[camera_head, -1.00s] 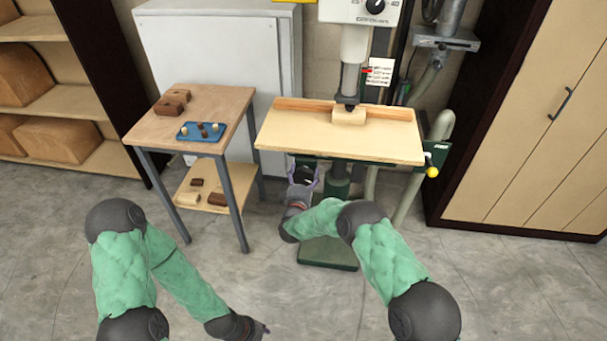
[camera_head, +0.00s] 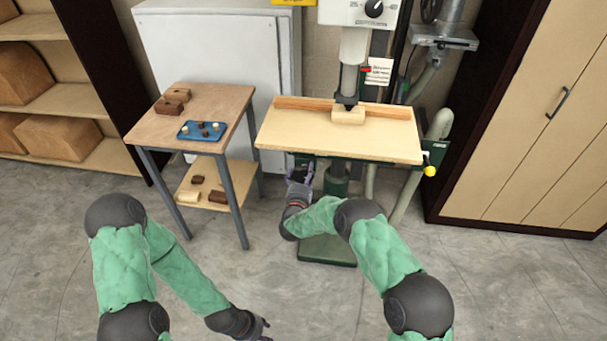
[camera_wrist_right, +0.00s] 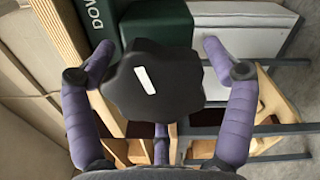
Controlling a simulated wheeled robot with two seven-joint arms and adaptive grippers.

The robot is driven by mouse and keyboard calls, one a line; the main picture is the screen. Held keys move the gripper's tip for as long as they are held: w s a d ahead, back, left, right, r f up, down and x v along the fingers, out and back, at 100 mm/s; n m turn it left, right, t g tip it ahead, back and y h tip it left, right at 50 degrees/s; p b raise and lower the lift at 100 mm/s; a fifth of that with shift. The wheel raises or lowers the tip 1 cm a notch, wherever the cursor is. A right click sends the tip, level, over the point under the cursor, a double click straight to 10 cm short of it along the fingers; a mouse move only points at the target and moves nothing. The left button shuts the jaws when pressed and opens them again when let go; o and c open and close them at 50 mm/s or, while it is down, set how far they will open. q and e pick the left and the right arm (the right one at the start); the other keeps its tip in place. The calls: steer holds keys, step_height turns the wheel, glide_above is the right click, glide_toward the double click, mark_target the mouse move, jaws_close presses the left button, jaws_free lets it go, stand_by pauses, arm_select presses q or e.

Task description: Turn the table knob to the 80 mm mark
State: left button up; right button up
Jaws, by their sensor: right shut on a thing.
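The black lobed knob (camera_wrist_right: 152,82) with a white line on its face fills the middle of the right wrist view. The line leans slightly from upright. My right gripper (camera_head: 301,172) is below the front edge of the pale wooden table (camera_head: 340,140) in the head view, with its purple fingers pointing up. In the wrist view its fingers are on either side of the knob, and it is shut on it. The knob is hard to make out in the head view. I cannot read any millimetre scale. My left gripper (camera_head: 262,327) is low in the head view, its jaw state unclear.
A drill press (camera_head: 350,80) rises behind the table, its tip over a small wood block (camera_head: 348,115). A yellow-ended handle (camera_head: 430,171) is at the table's right. A side table (camera_head: 155,134) with a blue tray (camera_head: 184,136) stands left. The floor in front is open.

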steer(key=shift+s+a+f, duration=0.1)
steer(key=shift+s+f, duration=0.1)
steer(key=shift+f, duration=0.35)
steer(key=shift+s+f, duration=0.15)
steer(key=shift+f, duration=0.35)
steer(key=o, duration=0.8)
steer(key=shift+o, duration=0.9)
steer(key=shift+w, duration=0.15)
steer(key=shift+a+r, duration=0.1)
steer(key=shift+r, duration=0.1)
steer(key=shift+s+a, duration=0.1)
steer(key=shift+s, duration=0.2)
steer(key=v, duration=1.1)
steer(key=shift+d+r, duration=0.2)
steer(key=shift+d, duration=0.15)
